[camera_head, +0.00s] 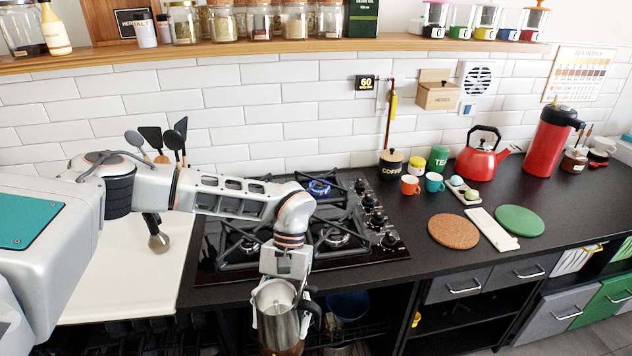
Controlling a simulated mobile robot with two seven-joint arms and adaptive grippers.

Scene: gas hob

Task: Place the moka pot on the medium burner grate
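A silver moka pot (278,318) with a black handle on its right and a brownish base is near the bottom centre, in front of the counter's front edge. My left gripper (281,300) is around its upper part and appears shut on it. The pot looks roughly upright. The gas hob (399,247) lies behind the pot, with several black grates. A blue flame (319,188) burns at the rear right burner. The front right grate (337,238) shows beside my wrist. My arm hides part of the hob, and which grate is the medium one is unclear. My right gripper is not in view.
Control knobs (376,218) line the hob's right side. A coffee canister (390,165), orange cup (410,185) and teal cup (434,182) stand beyond them. A cork mat (453,231) and red kettle (481,160) are further right. The counter between hob and cork mat is clear.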

